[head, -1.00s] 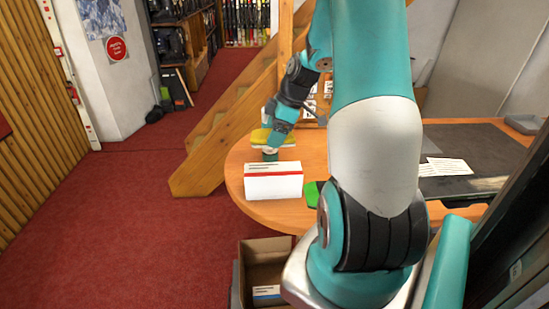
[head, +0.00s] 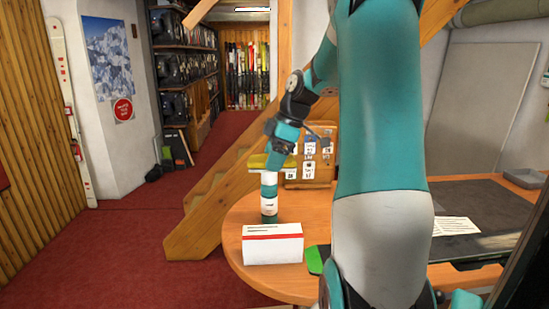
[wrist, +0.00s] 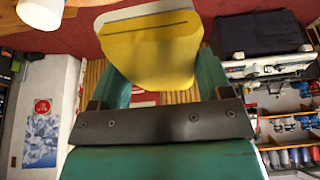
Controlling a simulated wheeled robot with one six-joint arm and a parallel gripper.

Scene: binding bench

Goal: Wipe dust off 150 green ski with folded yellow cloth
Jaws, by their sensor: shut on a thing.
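My gripper (head: 275,150) is shut on the folded yellow cloth (head: 259,161), in the air over the left part of the bench. In the wrist view my gripper (wrist: 160,78) has the yellow cloth (wrist: 150,48) between its fingers, with a pale grey layer along its edge. A green end (head: 315,260), seemingly of the green ski, shows on the bench beside the white box. My arm hides most of the ski. The cloth is well apart from this green end. Dust and the number 150 cannot be made out.
A white and green bottle (head: 268,203) stands just below the cloth in the picture; I cannot tell whether they touch. A white box with a red stripe (head: 272,249) lies in front. A small-drawer cabinet (head: 310,165) stands behind. Papers (head: 453,226) lie at right.

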